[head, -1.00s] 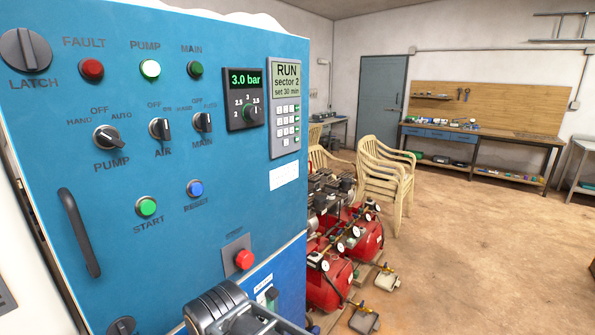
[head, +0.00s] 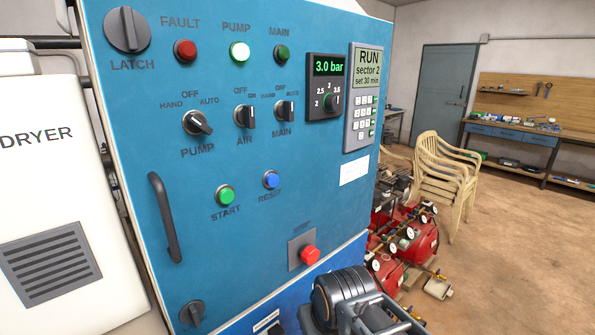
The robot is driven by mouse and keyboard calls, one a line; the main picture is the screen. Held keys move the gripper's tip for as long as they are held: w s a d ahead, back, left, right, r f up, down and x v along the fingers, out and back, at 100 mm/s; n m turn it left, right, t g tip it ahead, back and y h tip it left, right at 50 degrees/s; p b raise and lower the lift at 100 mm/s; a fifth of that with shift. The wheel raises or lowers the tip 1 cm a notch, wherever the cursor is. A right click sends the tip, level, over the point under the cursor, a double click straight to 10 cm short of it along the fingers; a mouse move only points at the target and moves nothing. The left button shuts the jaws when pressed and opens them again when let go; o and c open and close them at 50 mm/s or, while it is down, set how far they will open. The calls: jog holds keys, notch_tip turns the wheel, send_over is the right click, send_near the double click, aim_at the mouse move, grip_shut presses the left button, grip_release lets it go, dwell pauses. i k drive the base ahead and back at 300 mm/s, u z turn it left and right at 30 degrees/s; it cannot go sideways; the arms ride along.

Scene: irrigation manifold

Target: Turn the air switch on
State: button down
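The air switch (head: 245,115) is a small black and grey rotary knob on the blue panel (head: 300,190), with AIR printed below it and OFF and ON above. Its handle looks about upright. I cannot tell clearly which label it points to. It sits between the pump switch (head: 197,122) and the main switch (head: 284,110). My gripper (head: 385,318) shows only in part at the bottom edge, low and to the right of the air switch and well apart from it. Its fingertips cannot be made out, nor whether it is open.
A red push button (head: 310,255) stands out low on the panel, near my arm. A handle (head: 164,215) sticks out at the left. A white dryer (head: 50,180) stands left of the panel. Red compressor tanks (head: 415,240) and stacked chairs (head: 445,180) stand to the right.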

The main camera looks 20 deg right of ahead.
aim_at(245, 117)
jog(key=u, duration=0.45)
jog(key=k, duration=1.1)
jog(key=u, duration=0.45)
jog(key=i, duration=0.85)
jog(key=z, duration=0.35)
